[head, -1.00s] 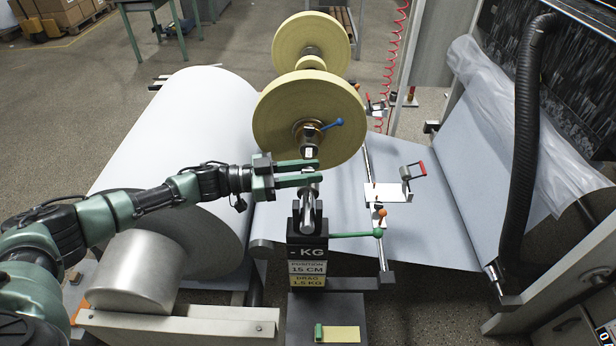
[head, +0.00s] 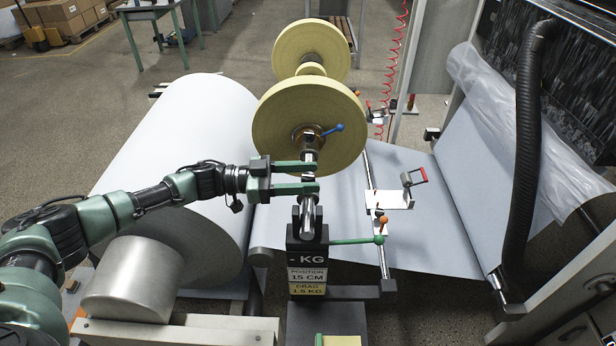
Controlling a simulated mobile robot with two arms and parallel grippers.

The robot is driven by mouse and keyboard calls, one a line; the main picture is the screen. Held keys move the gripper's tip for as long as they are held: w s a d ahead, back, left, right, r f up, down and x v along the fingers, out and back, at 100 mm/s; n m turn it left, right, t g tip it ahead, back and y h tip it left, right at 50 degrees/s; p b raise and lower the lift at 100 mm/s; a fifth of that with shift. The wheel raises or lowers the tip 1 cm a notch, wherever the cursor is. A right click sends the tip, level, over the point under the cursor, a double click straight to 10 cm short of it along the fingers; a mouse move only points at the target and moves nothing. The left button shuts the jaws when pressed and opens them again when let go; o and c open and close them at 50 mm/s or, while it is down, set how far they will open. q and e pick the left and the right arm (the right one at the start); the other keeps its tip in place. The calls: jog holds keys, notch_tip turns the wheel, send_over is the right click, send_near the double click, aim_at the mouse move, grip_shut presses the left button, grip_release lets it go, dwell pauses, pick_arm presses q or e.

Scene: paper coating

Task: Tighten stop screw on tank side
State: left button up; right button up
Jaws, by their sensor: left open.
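My left gripper (head: 315,177) is open, its two green fingers pointing right, one above the other. They are at the near end of the metal shaft (head: 309,157) that carries the yellow tape rolls; I cannot tell whether they touch it. A small screw with a blue handle (head: 334,128) sits on the hub of the near tape roll (head: 275,115), above and to the right of the fingers. Which of these is the tank-side stop screw is not marked. My right gripper is not in view.
A black post with a KG label (head: 308,260) and a green lever (head: 355,240) stands below the gripper. A large white paper roll (head: 190,130) lies behind the arm. A bracket with a red handle (head: 410,190) is at right. A black hose (head: 522,150) hangs farther right.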

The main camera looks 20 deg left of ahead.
pick_arm(q)
jog(key=b+v, duration=0.2)
jog(key=v, duration=0.5)
jog(key=shift+a, duration=0.15)
jog(key=shift+s, duration=0.1)
